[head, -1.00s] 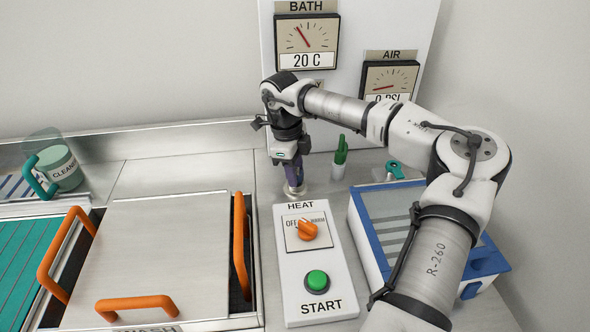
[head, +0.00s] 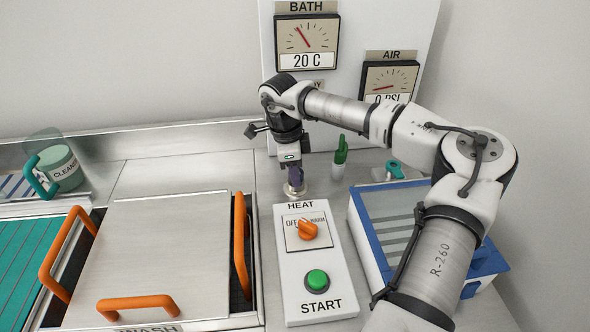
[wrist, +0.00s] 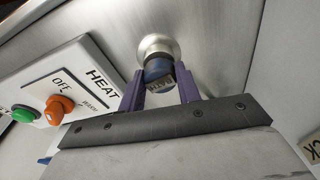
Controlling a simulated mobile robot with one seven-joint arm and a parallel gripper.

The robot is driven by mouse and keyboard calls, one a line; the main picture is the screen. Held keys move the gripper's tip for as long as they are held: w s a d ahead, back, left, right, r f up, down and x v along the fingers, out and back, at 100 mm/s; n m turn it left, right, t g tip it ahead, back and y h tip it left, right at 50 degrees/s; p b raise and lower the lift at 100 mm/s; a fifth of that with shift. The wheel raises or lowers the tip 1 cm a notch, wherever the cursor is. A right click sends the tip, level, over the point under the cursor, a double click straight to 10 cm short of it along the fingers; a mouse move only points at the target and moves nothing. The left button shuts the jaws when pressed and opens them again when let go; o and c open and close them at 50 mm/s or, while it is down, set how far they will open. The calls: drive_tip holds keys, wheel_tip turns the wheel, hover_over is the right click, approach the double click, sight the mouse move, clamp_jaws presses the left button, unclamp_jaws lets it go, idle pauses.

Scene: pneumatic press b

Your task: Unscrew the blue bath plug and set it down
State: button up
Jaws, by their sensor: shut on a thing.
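The blue bath plug (wrist: 158,70) sits in a round metal fitting (wrist: 159,45) in the wrist view, with part of a label showing on it. My gripper (wrist: 160,86) has its two purple fingers on either side of the plug and is shut on it. In the head view my gripper (head: 296,178) points down at the metal fitting (head: 295,190) behind the HEAT panel. The fingers hide most of the plug there. I cannot tell how far it is unscrewed.
The HEAT and START panel (head: 312,262) stands just in front, with an orange knob (head: 308,230) and a green button (head: 317,281). An orange-handled lid (head: 150,250) lies left.

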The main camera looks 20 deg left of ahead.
drive_tip(key=shift+s+n, duration=0.1)
drive_tip(key=shift+n, duration=0.4)
drive_tip(key=shift+n, duration=0.8)
drive_tip(key=shift+n, duration=0.9)
drive_tip(key=o, duration=0.6)
drive_tip(key=shift+y, duration=0.3)
drive_tip(key=shift+c, duration=0.2)
